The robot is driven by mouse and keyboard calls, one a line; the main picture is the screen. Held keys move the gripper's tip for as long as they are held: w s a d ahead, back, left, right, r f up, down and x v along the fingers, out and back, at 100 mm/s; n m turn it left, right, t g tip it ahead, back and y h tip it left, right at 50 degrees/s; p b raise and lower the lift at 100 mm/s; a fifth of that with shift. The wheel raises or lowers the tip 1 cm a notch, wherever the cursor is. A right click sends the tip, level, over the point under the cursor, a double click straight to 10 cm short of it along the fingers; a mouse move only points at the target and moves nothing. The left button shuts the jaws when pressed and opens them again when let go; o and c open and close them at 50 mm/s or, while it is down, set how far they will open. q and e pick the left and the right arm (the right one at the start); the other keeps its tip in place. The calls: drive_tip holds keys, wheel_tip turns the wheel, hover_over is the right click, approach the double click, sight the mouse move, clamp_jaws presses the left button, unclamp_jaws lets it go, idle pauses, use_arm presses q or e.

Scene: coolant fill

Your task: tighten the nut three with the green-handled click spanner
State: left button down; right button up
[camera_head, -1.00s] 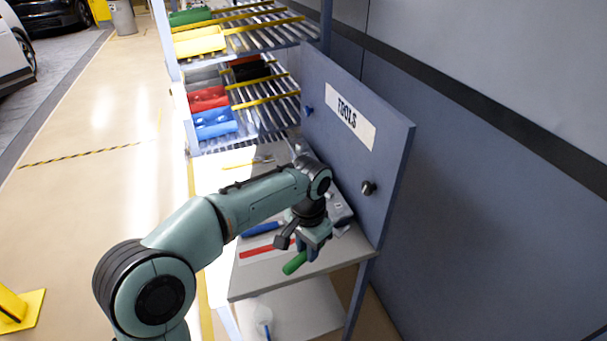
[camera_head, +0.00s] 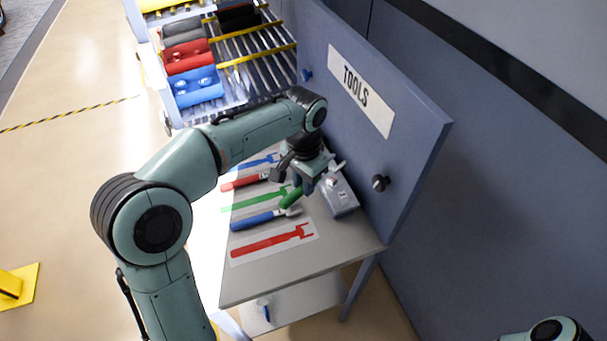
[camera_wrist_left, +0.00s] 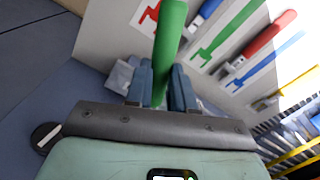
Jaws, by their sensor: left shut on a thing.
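My left gripper (camera_head: 303,184) is shut on the green-handled click spanner (camera_head: 291,197), above the tool table beside the grey box. In the left wrist view, the green handle (camera_wrist_left: 170,38) stands between the two blue-grey fingers of the gripper (camera_wrist_left: 160,85) and sticks out past them. The spanner's head is hidden by the gripper. A green tool outline (camera_head: 258,199) lies bare on the table top. Nut three is not in view. My right gripper is not in view; only a piece of my right arm shows at the bottom right.
A blue-handled spanner (camera_head: 258,219) and a red-handled one (camera_head: 245,182) lie on the table, with a bare red outline (camera_head: 270,243). A grey box (camera_head: 341,196) stands by the upright TOOLS panel (camera_head: 400,130). Shelves with bins (camera_head: 195,88) are behind. Open floor lies left.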

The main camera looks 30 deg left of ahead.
use_arm(q)
drive_tip(key=shift+s+d+r, duration=0.1)
drive_tip(key=shift+s, duration=0.05)
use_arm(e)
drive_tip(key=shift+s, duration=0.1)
use_arm(q)
drive_tip(key=shift+s, duration=0.1)
drive_tip(key=shift+f+b, duration=0.8)
drive_tip(key=shift+f, duration=1.25)
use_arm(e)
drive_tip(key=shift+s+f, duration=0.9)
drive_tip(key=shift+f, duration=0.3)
use_arm(q)
drive_tip(key=shift+r, duration=0.1)
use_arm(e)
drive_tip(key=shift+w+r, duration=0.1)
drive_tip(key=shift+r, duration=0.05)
use_arm(q)
drive_tip(key=shift+f, duration=0.35)
drive_tip(key=shift+f, duration=0.2)
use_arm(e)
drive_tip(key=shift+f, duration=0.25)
use_arm(q)
drive_tip(key=shift+f+b, duration=0.65)
drive_tip(key=shift+f, duration=0.4)
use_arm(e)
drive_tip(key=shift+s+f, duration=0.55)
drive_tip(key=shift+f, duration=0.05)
